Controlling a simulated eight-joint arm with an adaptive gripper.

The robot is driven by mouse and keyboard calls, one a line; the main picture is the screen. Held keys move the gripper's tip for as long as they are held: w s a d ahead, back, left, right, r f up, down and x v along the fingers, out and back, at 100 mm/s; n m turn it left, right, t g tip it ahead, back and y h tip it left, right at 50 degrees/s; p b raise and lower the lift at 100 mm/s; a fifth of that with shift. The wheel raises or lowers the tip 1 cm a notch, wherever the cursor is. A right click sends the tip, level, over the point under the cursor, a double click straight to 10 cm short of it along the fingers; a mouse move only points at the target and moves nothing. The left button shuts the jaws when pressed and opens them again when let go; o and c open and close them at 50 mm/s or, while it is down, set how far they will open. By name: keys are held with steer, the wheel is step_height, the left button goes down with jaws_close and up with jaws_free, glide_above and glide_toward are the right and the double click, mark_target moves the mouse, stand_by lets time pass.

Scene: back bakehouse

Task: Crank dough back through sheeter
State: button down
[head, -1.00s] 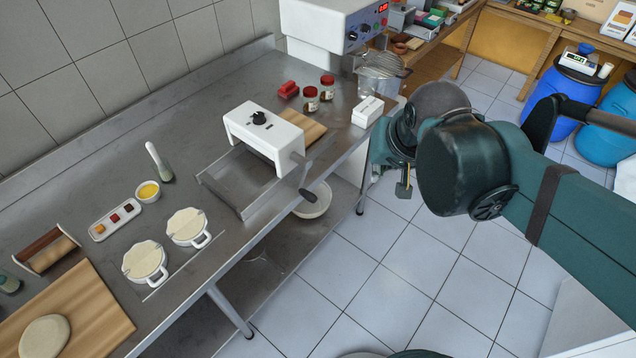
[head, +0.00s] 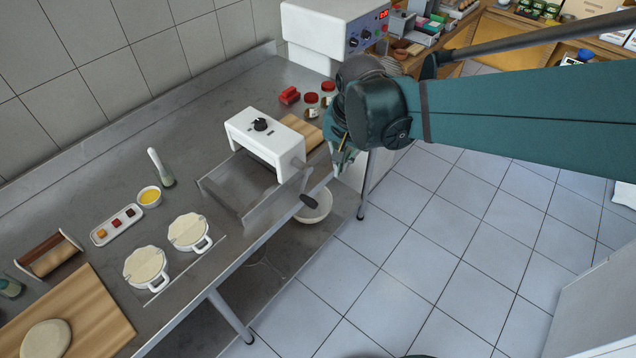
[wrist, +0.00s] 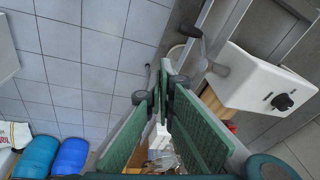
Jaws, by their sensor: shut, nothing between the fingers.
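The dough sheeter (head: 265,142) is a white box with a black knob on the steel counter. Its crank, with a dark grip (head: 309,201), hangs over the counter's front edge. In the wrist view the sheeter (wrist: 258,82) and its grey crank (wrist: 204,57) lie right of my fingers. No dough sheet is visible at the sheeter; its slot is hidden. A round of dough (head: 45,338) lies on the board at lower left. My gripper (head: 342,168) is shut and empty, above and right of the crank, apart from it. Its fingertips (wrist: 158,82) show in the wrist view.
A metal tray (head: 222,180) slopes from the sheeter's near side. A wooden board (head: 303,131) lies behind it, with jars (head: 312,103) beyond. Two dough-lined dishes (head: 188,231), a spice tray (head: 117,225) and a yellow bowl (head: 149,196) stand left. The floor in front is clear.

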steer(key=w+a+f+m+g, duration=0.2)
steer(key=w+a+f, duration=0.3)
steer(key=a+f, duration=0.1)
steer(key=shift+f+h, duration=0.3)
steer(key=shift+f, duration=0.35)
steer(key=shift+f, duration=0.1)
step_height(320, 180, down, 10)
steer(key=shift+w+b, duration=0.4)
steer(key=shift+b, duration=0.05)
stand_by(0.4)
steer(key=shift+d, duration=0.1)
steer(key=shift+s, duration=0.1)
stand_by(0.5)
